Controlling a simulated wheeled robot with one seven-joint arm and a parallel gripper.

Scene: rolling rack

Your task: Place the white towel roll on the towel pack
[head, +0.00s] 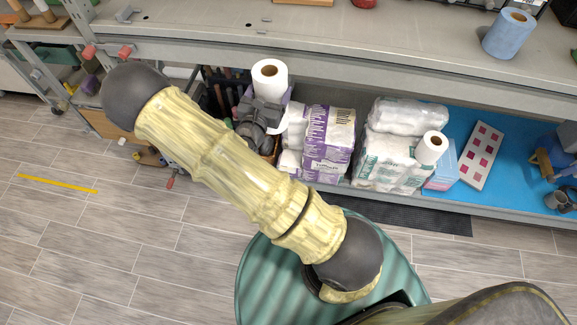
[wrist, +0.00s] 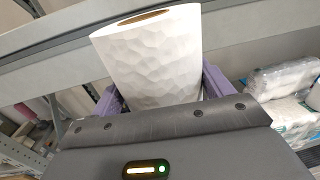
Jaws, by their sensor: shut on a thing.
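The white towel roll (head: 269,76) is upright in my gripper (head: 266,100). In the wrist view the roll (wrist: 150,60) stands between the two purple fingers (wrist: 162,95), which are shut on it. My gripper holds it at the front of the shelf, left of the purple-and-white towel pack (head: 328,140). A second wrapped pack (head: 388,160), white and green, sits farther right with clear-wrapped rolls on top. The task does not say which pack is meant. The wrist view shows white packs (wrist: 285,90) at the right. My arm hides part of the lower shelf.
The upper counter (head: 400,45) overhangs the lower shelf close behind the roll. A blue roll (head: 509,33) stands on the counter. Another white roll (head: 431,147) is at the right pack's edge. A white tray with pink squares (head: 481,155) lies on the blue mat (head: 465,122).

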